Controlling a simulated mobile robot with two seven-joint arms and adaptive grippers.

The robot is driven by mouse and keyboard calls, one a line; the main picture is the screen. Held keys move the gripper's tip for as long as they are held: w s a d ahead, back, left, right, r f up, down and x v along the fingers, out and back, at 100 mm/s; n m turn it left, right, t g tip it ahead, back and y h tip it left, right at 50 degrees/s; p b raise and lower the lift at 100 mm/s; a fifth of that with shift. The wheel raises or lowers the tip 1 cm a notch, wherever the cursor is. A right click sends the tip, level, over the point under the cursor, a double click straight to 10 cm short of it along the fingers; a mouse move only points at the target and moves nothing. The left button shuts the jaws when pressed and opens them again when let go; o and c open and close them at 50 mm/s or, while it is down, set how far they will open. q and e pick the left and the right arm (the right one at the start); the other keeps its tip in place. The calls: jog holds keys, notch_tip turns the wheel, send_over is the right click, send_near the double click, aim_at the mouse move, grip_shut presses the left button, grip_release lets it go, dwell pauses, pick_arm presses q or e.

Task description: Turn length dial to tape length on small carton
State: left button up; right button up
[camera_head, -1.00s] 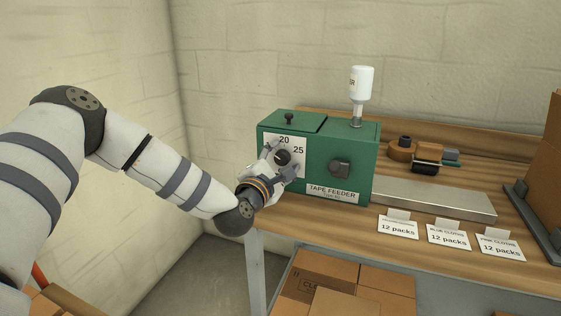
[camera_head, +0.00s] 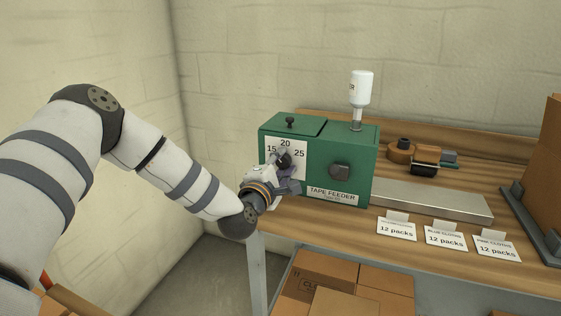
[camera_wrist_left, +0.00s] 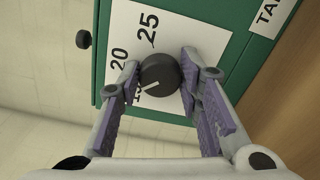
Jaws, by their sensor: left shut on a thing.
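The length dial (camera_head: 285,157) is a dark round knob on a white scale plate on the front of the green tape feeder (camera_head: 350,150). The plate reads 15, 20 and 25. In the left wrist view the dial (camera_wrist_left: 160,74) has a white line towards the partly hidden 15. My left gripper (camera_head: 286,171) is at the plate, its purple-padded fingers (camera_wrist_left: 163,84) shut on the dial from both sides. My right gripper is in neither view. I cannot tell which box is the small carton.
A second dark knob (camera_head: 340,171) and a white bottle (camera_head: 361,88) are on the feeder. A metal plate (camera_head: 430,200) and several "12 packs" cards lie right of it. Brown boxes (camera_head: 330,272) sit under the bench. A tape tool (camera_head: 425,166) lies at the back.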

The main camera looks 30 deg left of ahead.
pick_arm(q)
jog(key=m+p, duration=0.1)
jog(key=m, duration=0.3)
jog(key=shift+r, duration=0.15)
jog(key=shift+m+p, duration=0.6)
jog(key=shift+m, duration=1.3)
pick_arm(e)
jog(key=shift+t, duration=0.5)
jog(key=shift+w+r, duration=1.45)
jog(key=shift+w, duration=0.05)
pick_arm(q)
jog(key=shift+f+m, duration=0.2)
jog(key=shift+m, duration=0.1)
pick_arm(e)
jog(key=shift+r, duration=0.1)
pick_arm(q)
jog(key=o, duration=1.2)
jog(key=shift+a, duration=0.1)
jog(key=shift+c, duration=0.2)
jog(key=v, duration=1.2)
